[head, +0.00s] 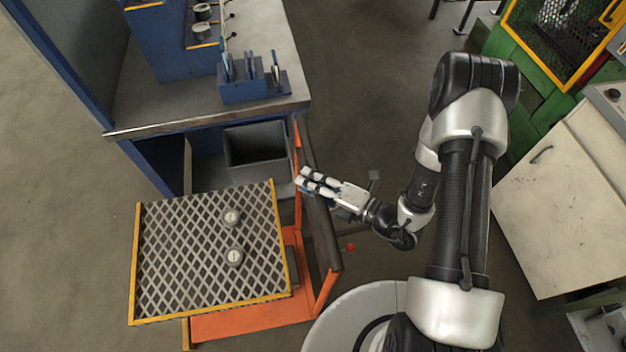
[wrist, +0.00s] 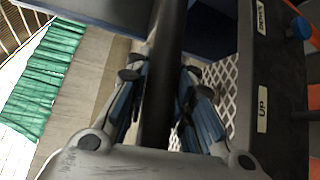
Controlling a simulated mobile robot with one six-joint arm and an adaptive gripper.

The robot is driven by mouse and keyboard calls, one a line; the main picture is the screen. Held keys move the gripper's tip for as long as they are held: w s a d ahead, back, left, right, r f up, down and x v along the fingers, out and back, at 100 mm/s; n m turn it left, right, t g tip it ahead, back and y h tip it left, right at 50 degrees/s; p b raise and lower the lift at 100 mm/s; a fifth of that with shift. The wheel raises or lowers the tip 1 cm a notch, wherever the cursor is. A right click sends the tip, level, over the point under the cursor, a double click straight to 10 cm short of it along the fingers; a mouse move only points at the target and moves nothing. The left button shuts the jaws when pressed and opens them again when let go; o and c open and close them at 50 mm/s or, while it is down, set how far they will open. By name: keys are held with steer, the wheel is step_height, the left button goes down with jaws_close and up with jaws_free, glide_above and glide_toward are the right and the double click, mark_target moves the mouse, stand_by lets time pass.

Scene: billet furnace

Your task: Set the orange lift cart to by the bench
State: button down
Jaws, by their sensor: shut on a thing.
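The orange lift cart (head: 250,319) stands in front of the blue bench (head: 205,118), with its mesh platform (head: 145,240) at the lower left of the head view. Two small round grey pieces (head: 234,257) lie on the platform. My gripper (head: 303,182) is at the cart's dark push handle. In the wrist view my gripper (wrist: 160,110) has its fingers on both sides of the black handle bar (wrist: 165,60) and is shut on it. A black panel (wrist: 275,100) with an "UP" label is beside the bar.
A dark open bin (head: 256,150) stands under the bench, close behind the cart. A pale cabinet (head: 560,200) and a green machine frame (head: 530,65) are at the right. Open floor (head: 350,90) lies right of the bench.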

steer(key=c, duration=1.4)
jaws_free()
steer(key=shift+d+r, duration=0.1)
steer(key=shift+r, duration=0.05)
steer(key=shift+o, duration=0.2)
steer(key=v, duration=1.2)
steer(key=shift+s, duration=0.1)
